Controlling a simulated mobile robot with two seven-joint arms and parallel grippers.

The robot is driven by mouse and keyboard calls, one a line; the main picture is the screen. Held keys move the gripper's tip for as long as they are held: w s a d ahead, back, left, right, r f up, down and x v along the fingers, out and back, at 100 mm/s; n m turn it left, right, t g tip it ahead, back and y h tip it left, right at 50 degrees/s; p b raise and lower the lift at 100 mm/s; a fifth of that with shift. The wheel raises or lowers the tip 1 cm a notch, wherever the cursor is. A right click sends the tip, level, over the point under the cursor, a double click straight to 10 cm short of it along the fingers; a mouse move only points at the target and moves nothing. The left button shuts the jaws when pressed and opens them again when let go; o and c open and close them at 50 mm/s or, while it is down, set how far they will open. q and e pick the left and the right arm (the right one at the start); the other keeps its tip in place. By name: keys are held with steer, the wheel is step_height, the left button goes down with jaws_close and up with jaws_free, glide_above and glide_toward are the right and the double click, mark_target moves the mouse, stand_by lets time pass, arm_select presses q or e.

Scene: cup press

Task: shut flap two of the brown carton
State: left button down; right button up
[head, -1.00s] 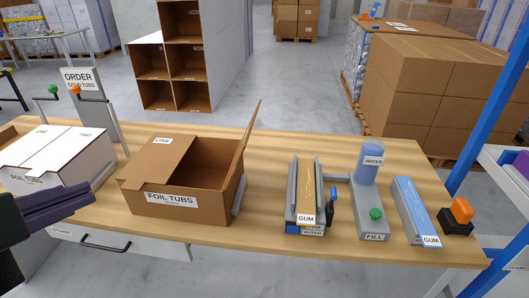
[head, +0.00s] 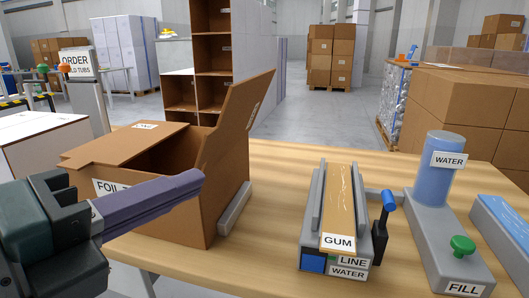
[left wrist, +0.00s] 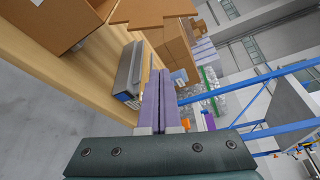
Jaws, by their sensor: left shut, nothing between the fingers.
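The brown carton (head: 190,222) stands on the table at the left in the head view. Its flap ONE (head: 130,143) lies folded over the left part of the opening. The other flap (head: 238,112), at the right side, stands up and leans outward, so the right part of the opening is uncovered. My left gripper (head: 196,181) is shut and empty, with its purple fingers in front of the carton's front wall, hiding part of the label. In the left wrist view the shut fingers (left wrist: 160,80) show, with part of the carton (left wrist: 48,22) at the top left. My right gripper is not in view.
A gum and line dispenser (head: 338,220) stands right of the carton, with a water and fill unit (head: 447,215) beyond it. A white carton (head: 40,145) is at the far left. Bare table (head: 270,190) lies between the brown carton and the dispenser.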

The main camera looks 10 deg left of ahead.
arm_select(q)
steer(key=w, duration=0.8)
steer(key=shift+w+a+r+p, duration=0.15)
steer(key=shift+a+r+p, duration=0.1)
steer(key=shift+a+p, duration=0.15)
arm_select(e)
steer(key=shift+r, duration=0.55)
arm_select(q)
steer(key=shift+a, duration=0.1)
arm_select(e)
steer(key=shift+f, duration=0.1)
